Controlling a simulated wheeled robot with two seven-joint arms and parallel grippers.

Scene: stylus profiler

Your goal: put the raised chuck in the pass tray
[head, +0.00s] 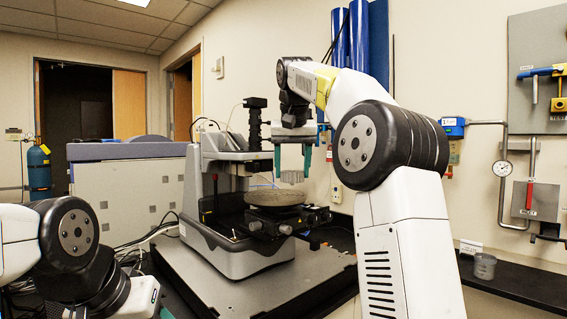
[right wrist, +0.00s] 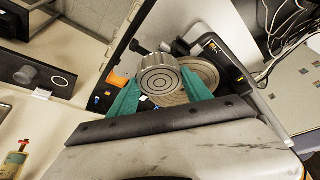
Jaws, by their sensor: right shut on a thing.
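My right gripper (head: 292,172) is shut on the chuck (head: 291,176), a small grey ribbed cylinder. It holds the chuck in the air above the round stage plate (head: 275,197) of the profiler. In the right wrist view the chuck (right wrist: 160,76) sits between the two teal fingers, its face marked with concentric rings. The larger ringed plate (right wrist: 200,78) shows behind it. My left arm is at the lower left of the head view; only a sliver of teal shows at the bottom edge, so its jaws cannot be judged. I cannot make out a pass tray for certain.
The profiler (head: 235,262) stands on a dark platform (head: 210,278), with its upright column close to my right gripper. Cables lie left of the platform.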

